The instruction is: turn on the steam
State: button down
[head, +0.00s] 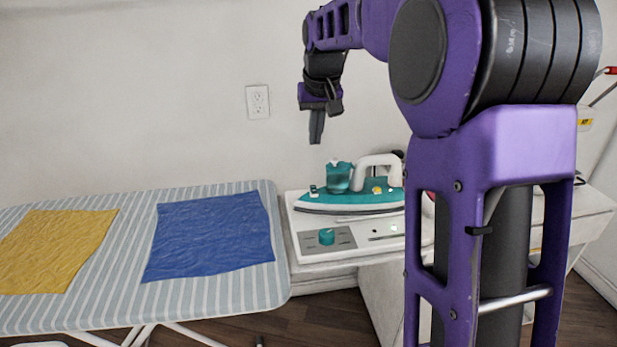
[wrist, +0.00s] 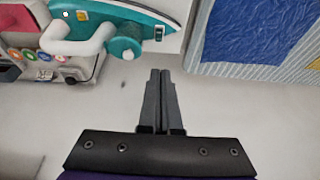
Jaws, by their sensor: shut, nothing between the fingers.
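A teal and white steam iron (head: 352,190) rests on a white station (head: 300,245) right of the ironing board. The station's front has a grey panel with a teal knob (head: 327,236), a slot-like control (head: 384,237) and a small pale light (head: 394,228). The steam control cannot be told apart for sure. My gripper (head: 316,141) hangs in the air above and behind the iron's tip, fingers down, touching nothing. In the wrist view my gripper (wrist: 160,76) is shut and empty. Part of the iron (wrist: 112,22) shows upper left there, beside a small dark switch-like piece (wrist: 159,32).
A striped ironing board (head: 130,250) stands at left with a yellow cloth (head: 50,250) and a blue cloth (head: 208,235). An outlet (head: 258,101) is on the wall behind. My arm hides the right side of the station. The air above the board is clear.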

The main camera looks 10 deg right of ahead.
jog(key=b, duration=0.2)
send_over(312, 188)
notch_tip(312, 188, down, 12)
jog(key=shift+r, duration=0.15)
jog(key=shift+x, duration=0.85)
jog(key=shift+s, duration=0.25)
jog(key=shift+w+r+p, duration=0.1)
jog(key=shift+p, duration=0.4)
jog(key=shift+g+p, duration=0.4)
jog(key=shift+p, duration=0.3)
jog(key=shift+w+f+b, duration=0.15)
jog(key=shift+f+b, duration=0.25)
jog(key=shift+b, duration=0.15)
